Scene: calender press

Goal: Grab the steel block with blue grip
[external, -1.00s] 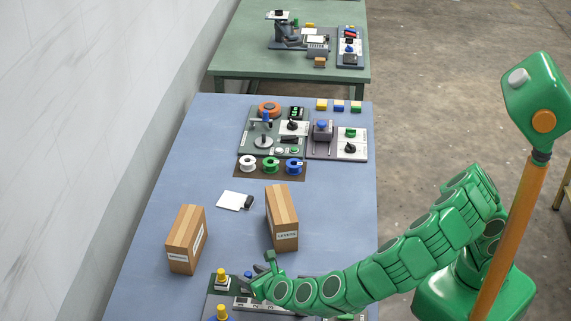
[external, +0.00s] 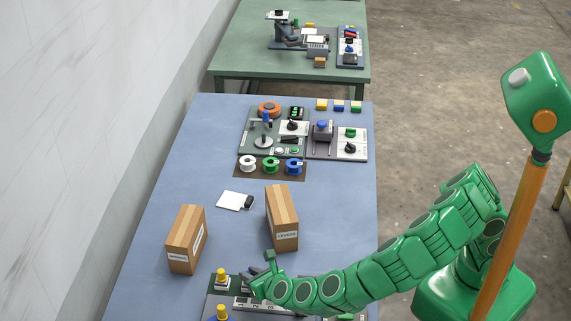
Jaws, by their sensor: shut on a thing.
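That thing appears to be the steel block with blue grip; a small dark bluish part (external: 248,271) shows at the left of the fingers. I cannot tell whether the block is clear of the fixture.
Yellow-topped posts (external: 222,275) stand just left of my gripper. Two cardboard boxes, one left (external: 186,240) and one middle (external: 282,218), stand beyond it. Spools (external: 270,166) and a fixture board (external: 337,142) lie further back. The table's left middle is clear.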

